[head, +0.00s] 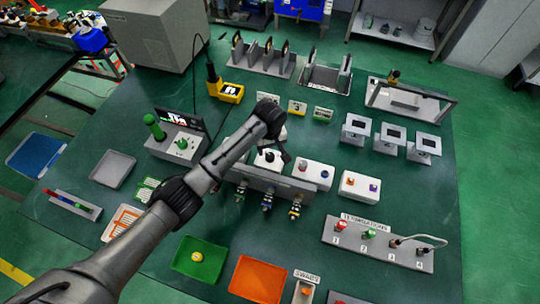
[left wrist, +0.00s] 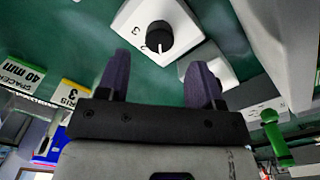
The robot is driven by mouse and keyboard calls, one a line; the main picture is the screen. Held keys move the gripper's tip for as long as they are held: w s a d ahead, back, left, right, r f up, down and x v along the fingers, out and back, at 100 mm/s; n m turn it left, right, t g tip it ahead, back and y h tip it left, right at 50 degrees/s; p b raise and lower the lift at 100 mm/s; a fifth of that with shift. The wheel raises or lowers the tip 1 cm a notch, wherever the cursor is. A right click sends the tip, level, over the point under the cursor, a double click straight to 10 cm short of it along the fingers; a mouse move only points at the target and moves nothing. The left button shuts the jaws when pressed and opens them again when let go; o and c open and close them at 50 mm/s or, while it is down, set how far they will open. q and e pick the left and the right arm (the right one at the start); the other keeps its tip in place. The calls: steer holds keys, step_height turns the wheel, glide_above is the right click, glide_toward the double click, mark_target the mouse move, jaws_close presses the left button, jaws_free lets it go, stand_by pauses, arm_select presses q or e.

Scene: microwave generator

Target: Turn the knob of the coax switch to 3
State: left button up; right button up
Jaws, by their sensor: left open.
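The coax switch appears to be the white box with a round black knob (left wrist: 159,36) in the left wrist view. Printed digits show left of the knob, and its white pointer line faces the lower edge of the picture. In the head view the white box (head: 268,159) stands mid-table, partly hidden by my left arm. My left gripper (head: 284,152) is just beside it. In the left wrist view its two dark fingers (left wrist: 160,72) are apart and empty, with the knob beyond the gap between the tips, not gripped. My right gripper is out of view.
A grey rail with connectors (head: 270,180) is in front. A grey box with a green handle (head: 178,143) is left. Number cards (head: 297,107) stand behind. Green (head: 183,266) and orange (head: 262,280) trays lie nearer.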

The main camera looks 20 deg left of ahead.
mark_target(270, 156)
arm_select(q)
steer(key=shift+f+b, duration=0.5)
steer(key=shift+f, duration=2.2)
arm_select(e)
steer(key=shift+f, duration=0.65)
